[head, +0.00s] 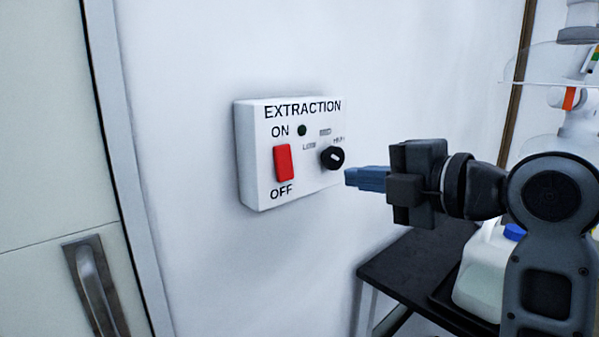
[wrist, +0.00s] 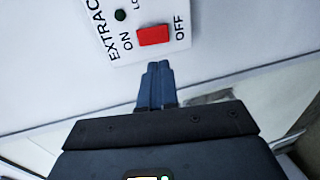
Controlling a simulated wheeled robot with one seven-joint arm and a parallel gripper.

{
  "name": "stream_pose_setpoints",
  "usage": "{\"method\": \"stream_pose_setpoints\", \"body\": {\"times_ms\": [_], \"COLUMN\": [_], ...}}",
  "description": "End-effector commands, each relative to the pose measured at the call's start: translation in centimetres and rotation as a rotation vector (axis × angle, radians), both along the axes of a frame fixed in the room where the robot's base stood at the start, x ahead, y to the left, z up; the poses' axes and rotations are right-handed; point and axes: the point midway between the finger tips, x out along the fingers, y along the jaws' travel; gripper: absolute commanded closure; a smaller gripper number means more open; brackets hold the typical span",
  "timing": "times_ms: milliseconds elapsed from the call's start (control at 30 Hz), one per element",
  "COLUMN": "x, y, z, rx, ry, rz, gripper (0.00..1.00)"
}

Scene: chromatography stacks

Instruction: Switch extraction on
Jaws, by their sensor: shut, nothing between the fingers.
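A white box lettered EXTRACTION (head: 255,190) is fixed on the wall, and it also shows in the wrist view (wrist: 110,48). It bears a red rocker switch (head: 284,163) between ON above and OFF below. The switch also shows in the wrist view (wrist: 153,36), just beyond my fingertips. A dark round indicator (head: 302,130) sits beside ON and looks unlit. A black knob (head: 332,158) is on the box's right side. My gripper (head: 348,178) has its blue fingers shut and empty. In the head view it points left, right of the box. I see no contact.
A black table (head: 405,262) stands at the lower right with a white jug with a blue cap (head: 488,270) on it. A door with a metal handle (head: 92,285) is at the left. The wall around the box is bare.

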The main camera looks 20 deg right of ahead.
Motion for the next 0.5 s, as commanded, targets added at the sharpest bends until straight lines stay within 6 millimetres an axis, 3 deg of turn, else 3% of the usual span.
{"method": "stream_pose_setpoints", "body": {"times_ms": [500], "x": [8.5], "y": [2.9], "z": [-1.6], "rx": [0.001], "ry": [0.003], "rz": [0.004], "gripper": [1.00]}}
